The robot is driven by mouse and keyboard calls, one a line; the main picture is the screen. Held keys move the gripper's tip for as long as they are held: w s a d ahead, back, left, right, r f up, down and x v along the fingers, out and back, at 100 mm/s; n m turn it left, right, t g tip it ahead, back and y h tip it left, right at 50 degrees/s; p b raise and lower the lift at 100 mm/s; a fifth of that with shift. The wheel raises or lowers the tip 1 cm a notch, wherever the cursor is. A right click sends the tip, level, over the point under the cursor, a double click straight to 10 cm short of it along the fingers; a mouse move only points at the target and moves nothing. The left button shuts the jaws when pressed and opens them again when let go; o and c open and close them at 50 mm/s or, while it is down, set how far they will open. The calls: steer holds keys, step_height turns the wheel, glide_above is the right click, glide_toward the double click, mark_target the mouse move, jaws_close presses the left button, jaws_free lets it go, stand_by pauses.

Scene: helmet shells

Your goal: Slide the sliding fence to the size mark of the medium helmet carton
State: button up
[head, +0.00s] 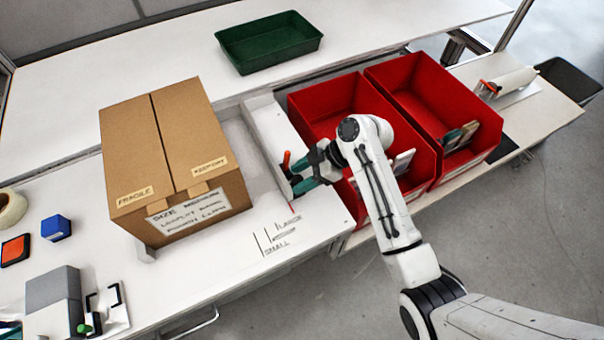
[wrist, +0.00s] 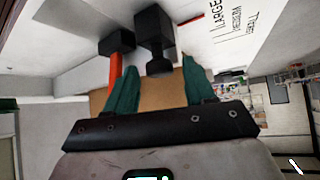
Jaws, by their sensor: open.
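The sliding fence (head: 268,140) is a long pale bar standing to the right of the brown carton (head: 178,165), with a gap between them. The carton's front label reads SIZE MEDIUM. The size marks (head: 277,236), large, medium and small, are printed on the bench near its front edge and also show in the wrist view (wrist: 233,37). A thin red line (wrist: 191,20) lies on the large side of them. My gripper (head: 297,175) is open at the fence. In the wrist view, a black knob (wrist: 154,38) reaches between its teal fingertips; contact is unclear. An orange-red lever (wrist: 116,72) is beside one finger.
Two red bins (head: 345,105) stand right of the fence, close to my arm. A green tray (head: 268,42) is on the rear shelf. A tape roll, a blue block (head: 56,228) and grey boxes (head: 53,300) are at the left. The bench around the marks is clear.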

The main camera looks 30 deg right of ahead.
jaws_close()
stand_by(0.4)
steer(key=shift+a, duration=0.1)
